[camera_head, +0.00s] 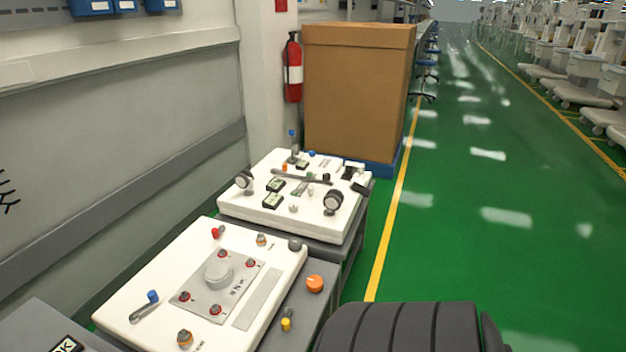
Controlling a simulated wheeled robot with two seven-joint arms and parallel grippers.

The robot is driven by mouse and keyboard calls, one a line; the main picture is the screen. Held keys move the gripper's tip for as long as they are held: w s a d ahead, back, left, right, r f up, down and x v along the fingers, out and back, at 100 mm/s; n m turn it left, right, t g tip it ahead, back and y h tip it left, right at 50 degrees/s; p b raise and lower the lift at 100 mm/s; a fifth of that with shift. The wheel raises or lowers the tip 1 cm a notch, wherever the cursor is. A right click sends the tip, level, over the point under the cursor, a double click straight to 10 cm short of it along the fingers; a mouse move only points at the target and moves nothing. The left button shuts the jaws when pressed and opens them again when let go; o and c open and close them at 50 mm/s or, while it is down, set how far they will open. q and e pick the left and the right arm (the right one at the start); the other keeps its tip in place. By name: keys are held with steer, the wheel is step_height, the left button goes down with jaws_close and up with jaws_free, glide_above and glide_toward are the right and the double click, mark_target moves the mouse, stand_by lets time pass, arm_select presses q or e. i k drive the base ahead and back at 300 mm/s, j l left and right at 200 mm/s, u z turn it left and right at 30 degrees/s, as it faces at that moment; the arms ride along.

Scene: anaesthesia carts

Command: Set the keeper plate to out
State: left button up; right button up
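Two white panels stand on grey carts along the wall. The near panel (135,290) carries a grey plate (215,300) with a round grey knob (217,273) and several red-ringed fasteners around it. A blue-tipped lever (146,304) sits at its left edge. The far panel (268,225) carries a long grey bar (302,177), two round gauges, small dark-green displays and small knobs. I cannot tell which part is the keeper plate, or its setting; the labels are too small to read. Neither gripper is in view.
An orange knob (315,283) and a yellow knob (287,324) are on the near cart's right side. A large cardboard box (357,95) stands behind the far panel, with a red fire extinguisher (293,70) on its left. The green floor (450,240) on the right is clear.

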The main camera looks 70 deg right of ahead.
mark_target(348, 168)
steer(key=z, duration=2.65)
